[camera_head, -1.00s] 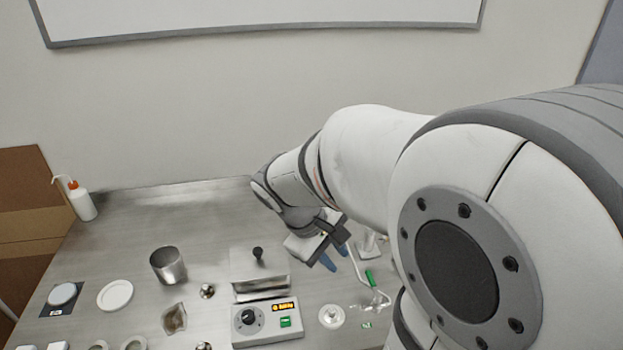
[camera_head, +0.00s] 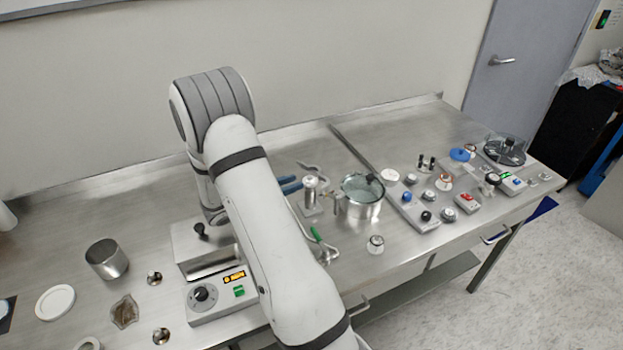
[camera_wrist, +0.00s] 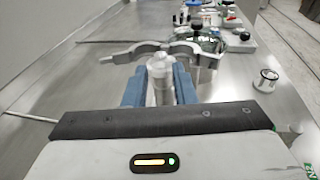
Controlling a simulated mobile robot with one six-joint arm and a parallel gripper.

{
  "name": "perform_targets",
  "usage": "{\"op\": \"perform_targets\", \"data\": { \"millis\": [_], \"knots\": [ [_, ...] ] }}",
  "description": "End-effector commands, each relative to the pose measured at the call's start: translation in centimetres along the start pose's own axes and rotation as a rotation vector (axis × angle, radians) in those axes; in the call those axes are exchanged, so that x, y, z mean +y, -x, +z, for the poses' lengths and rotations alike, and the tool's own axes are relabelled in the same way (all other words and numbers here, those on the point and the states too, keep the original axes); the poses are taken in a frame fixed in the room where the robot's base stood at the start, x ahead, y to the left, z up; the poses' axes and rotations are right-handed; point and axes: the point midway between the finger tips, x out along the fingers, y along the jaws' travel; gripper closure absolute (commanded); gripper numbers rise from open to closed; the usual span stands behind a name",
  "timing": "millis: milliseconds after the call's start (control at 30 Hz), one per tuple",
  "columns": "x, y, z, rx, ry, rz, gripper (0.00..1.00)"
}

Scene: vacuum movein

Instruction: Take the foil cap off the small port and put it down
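My gripper (camera_wrist: 160,82) has two blue fingers that stand apart, with nothing clearly held. In the wrist view a small upright silvery-white port with a capped top (camera_wrist: 160,68) shows between the fingers. In the head view the same upright metal piece (camera_head: 310,192) stands just right of the blue fingertips (camera_head: 290,184), and a narrow gap seems to separate them. The foil cap cannot be told clearly from the port's pale top. My arm hides part of the bench below.
A steel vessel with a glass lid (camera_head: 362,205) stands close to the right.

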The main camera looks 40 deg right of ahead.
Motion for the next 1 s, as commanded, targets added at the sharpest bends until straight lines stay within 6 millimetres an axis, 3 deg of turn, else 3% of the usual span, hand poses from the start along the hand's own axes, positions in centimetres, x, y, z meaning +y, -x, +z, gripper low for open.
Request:
{"op": "perform_targets", "data": {
  "millis": [500,767,1000],
  "knots": [
    [-0.2,-6.5,0.5,0.003,-0.003,-0.003,0.76],
    [-0.2,-6.7,0.3,0.003,-0.004,-0.002,0.76],
    [-0.2,-6.7,0.4,0.003,-0.004,-0.003,0.95]
  ]
}}
